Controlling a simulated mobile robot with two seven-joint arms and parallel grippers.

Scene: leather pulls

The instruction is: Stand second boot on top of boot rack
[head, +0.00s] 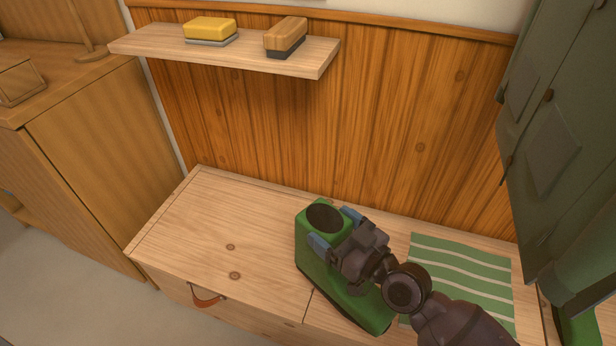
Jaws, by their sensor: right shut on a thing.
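A green boot (312,268) with a dark round opening at its top is at the middle of the wooden bench (215,220). My right gripper (336,229) is shut on its upper part, with one blue-padded finger on each side. The gripper and wrist hide part of the boot. The boot looks upright; I cannot tell whether its sole touches the bench top. I cannot make out a separate boot rack. My left gripper is not in view.
A wall shelf (165,47) above holds a yellow block (210,28) and a brown brush (286,35). A green striped cloth (465,265) lies on the bench at right. Green hanging coats (560,130) crowd the right side. The bench's left part is clear. A leather pull (206,299) is on its front.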

